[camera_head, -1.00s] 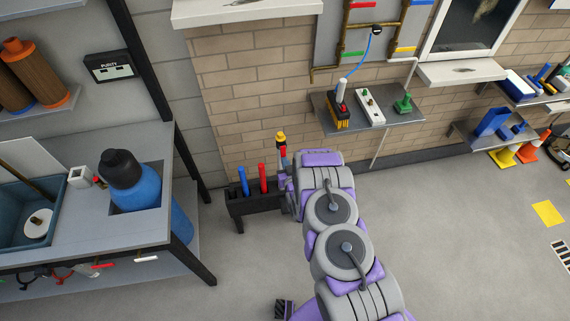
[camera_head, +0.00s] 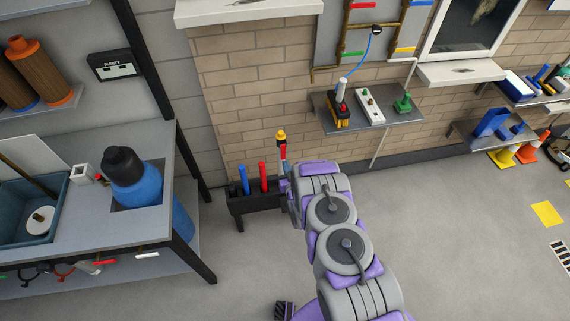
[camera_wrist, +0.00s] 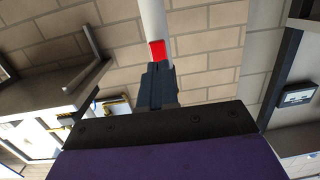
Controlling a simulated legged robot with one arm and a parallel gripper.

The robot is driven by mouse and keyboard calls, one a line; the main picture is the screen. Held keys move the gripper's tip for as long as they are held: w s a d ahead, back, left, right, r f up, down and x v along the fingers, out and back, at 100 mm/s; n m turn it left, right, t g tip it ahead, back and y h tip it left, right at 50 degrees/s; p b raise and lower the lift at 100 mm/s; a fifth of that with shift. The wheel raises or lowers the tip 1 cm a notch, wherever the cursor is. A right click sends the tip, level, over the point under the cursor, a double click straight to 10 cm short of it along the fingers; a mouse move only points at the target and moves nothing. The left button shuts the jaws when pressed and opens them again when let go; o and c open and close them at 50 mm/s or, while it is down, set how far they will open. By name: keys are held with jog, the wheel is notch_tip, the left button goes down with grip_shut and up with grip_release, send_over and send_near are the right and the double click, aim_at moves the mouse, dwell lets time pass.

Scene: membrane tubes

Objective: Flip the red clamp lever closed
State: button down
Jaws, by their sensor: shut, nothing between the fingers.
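A small red piece (camera_wrist: 157,48), which may be the red clamp lever, shows just beyond my fingertips in the wrist view, in front of a white vertical tube (camera_wrist: 154,18). My gripper (camera_wrist: 157,68) is shut and empty; its dark fingers point at the red piece, and I cannot tell whether they touch it. In the head view my gripper (camera_head: 286,168) is at the right end of a low black rack (camera_head: 256,202). A red upright piece (camera_head: 283,152) under a yellow top (camera_head: 281,135) stands just beyond it. My arm partly hides this spot.
The rack also holds a blue bar (camera_head: 243,179) and a red bar (camera_head: 263,176). A brick wall (camera_head: 245,100) stands behind it. A wall shelf (camera_head: 385,124) with fittings is to the right, and a bench (camera_head: 95,235) with a blue bottle (camera_head: 140,186) to the left.

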jog(key=f+p+v, duration=0.1)
jog(key=p+v, duration=0.1)
jog(key=v, duration=0.9)
jog(key=shift+d+r, duration=0.15)
